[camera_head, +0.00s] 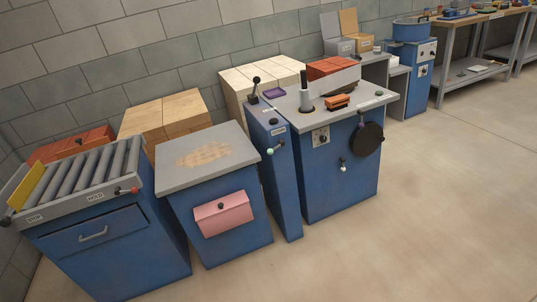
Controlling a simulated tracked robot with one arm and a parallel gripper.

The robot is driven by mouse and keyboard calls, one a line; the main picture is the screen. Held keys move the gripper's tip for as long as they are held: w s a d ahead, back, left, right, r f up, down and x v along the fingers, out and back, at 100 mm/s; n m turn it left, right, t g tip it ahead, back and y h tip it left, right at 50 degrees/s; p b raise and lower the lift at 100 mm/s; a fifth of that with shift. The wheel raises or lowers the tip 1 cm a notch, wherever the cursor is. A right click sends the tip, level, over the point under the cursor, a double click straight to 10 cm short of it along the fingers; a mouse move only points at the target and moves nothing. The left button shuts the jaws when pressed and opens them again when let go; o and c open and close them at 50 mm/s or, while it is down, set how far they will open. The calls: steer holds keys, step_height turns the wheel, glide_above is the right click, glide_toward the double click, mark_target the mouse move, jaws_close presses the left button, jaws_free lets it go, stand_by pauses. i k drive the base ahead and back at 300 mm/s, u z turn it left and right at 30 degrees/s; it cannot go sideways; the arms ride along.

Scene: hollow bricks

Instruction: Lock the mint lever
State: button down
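A small lever with a mint-green ball (270,152) sticks out from the front of a narrow blue cabinet (283,185). Its dark pivot end sits a little to the right and higher, so the lever slants down to the left. The lever is small in the view, and I cannot tell whether any catch holds it. My gripper does not show in this view, and nothing touches the lever.
A dark upright lever (255,88) stands atop the narrow cabinet. Left are a blue cabinet with a pink flap (224,216) and a roller table (85,172). Right is a machine with a dark handwheel (368,139). The floor (430,210) in front is clear.

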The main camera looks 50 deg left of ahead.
mark_target(270, 151)
steer(key=u, duration=1.25)
steer(key=i, duration=1)
steer(key=k, duration=0.65)
steer(key=z, duration=0.5)
steer(key=i, duration=1.6)
steer(key=u, duration=0.35)
